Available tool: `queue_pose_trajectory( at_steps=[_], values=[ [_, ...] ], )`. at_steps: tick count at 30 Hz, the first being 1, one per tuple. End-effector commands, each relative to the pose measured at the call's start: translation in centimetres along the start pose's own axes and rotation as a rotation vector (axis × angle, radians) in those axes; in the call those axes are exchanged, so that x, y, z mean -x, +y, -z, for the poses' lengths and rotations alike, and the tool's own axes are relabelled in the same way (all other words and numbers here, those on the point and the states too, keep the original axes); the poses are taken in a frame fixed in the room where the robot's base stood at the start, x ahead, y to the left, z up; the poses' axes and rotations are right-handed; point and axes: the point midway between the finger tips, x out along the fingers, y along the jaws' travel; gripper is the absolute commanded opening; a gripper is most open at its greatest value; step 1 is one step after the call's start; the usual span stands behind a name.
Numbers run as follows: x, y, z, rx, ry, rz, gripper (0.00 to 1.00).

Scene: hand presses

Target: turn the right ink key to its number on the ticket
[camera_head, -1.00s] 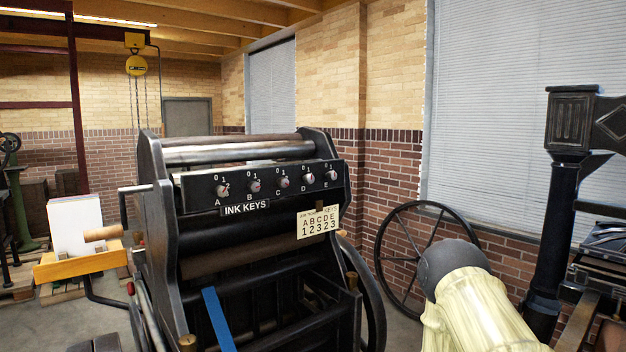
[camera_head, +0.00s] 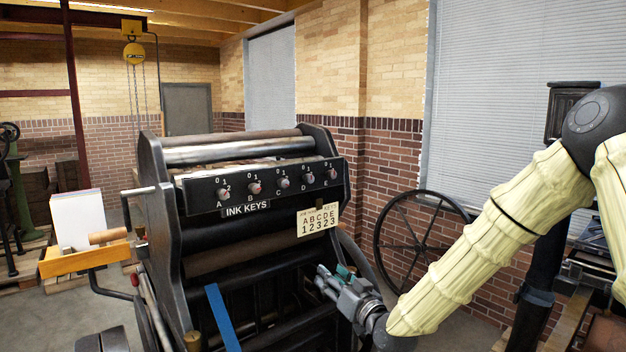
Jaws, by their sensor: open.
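The press carries a black panel labelled INK KEYS with a row of several ink keys, lettered A (camera_head: 223,194), B (camera_head: 254,188), C (camera_head: 283,183), D (camera_head: 309,178) and E (camera_head: 331,174). Small numbers 0, 1, 2 stand around the keys; their exact pointer settings are too small to tell. The ticket (camera_head: 318,220) hangs below keys D and E and reads A B C D E over 1 2 3 2 3. My gripper (camera_head: 328,279) is open and empty, below the ticket at the press's lower right, apart from the keys.
The press's black side frame (camera_head: 163,225) and rollers (camera_head: 235,150) surround the panel. A wooden tray (camera_head: 80,260) with white paper (camera_head: 76,217) stands at left. A large spoked wheel (camera_head: 420,240) leans near the brick wall. The space before the panel is clear.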

Motion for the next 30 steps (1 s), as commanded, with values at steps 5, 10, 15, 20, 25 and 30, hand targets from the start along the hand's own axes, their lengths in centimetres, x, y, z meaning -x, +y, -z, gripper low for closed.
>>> queue_pose_trajectory(
  at_steps=[5,10,15,20,25,30],
  values=[
    [-1.8,-1.9,11.0,0.037,0.191,0.066,0.43],
    [-2.1,-3.1,16.5,0.059,0.292,0.104,0.43],
    [-2.5,-3.6,18.1,0.064,0.318,0.115,0.43],
    [-4.0,-3.8,18.7,0.065,0.318,0.115,0.43],
    [-6.6,-4.2,19.6,0.065,0.316,0.115,0.43],
    [-9.2,-4.5,20.4,0.066,0.317,0.115,0.43]
  ],
)
